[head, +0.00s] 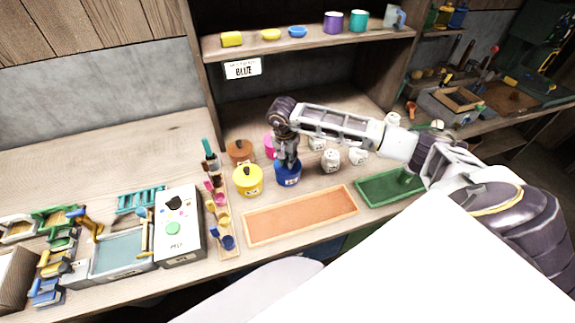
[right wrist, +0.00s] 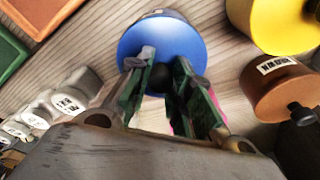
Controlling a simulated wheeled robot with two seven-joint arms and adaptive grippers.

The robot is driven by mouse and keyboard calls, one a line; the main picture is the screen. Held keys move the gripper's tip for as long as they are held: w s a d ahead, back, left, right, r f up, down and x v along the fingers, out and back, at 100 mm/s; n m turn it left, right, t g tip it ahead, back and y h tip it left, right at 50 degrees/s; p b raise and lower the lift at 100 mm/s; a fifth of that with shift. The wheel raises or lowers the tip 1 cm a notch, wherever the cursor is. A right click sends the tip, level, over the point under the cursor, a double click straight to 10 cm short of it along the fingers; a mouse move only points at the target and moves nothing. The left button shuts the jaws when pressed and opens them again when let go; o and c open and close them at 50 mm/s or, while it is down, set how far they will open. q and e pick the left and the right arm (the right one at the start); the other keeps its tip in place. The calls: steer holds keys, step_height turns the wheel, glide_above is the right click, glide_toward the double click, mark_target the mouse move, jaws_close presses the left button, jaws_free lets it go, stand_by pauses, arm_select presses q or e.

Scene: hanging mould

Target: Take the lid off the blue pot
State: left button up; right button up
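The blue pot (head: 288,175) stands on the bench, below my right gripper (head: 288,160). In the right wrist view, its round blue lid (right wrist: 190,42) is on it, with a dark knob (right wrist: 161,82) at the centre. My right gripper (right wrist: 165,72) points down at the lid, and its fingers stand on either side of the knob. I cannot tell whether they press on it. My left gripper is not in view.
A yellow pot (head: 247,181) and a brown pot (head: 240,151) stand left of the blue pot, with a pink pot (head: 271,147) behind. White jars (head: 330,160) stand to the right. An orange tray (head: 300,215) and a green tray (head: 390,187) lie in front.

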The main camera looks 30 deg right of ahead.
jaws_close()
steer(key=shift+r, duration=0.15)
step_height(320, 180, up, 9)
steer(key=shift+f+b, duration=0.2)
steer(key=shift+b, duration=0.5)
steer(key=shift+r, duration=0.45)
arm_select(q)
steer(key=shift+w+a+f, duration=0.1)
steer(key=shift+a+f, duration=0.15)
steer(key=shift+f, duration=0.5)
arm_select(e)
steer(key=shift+r, duration=0.15)
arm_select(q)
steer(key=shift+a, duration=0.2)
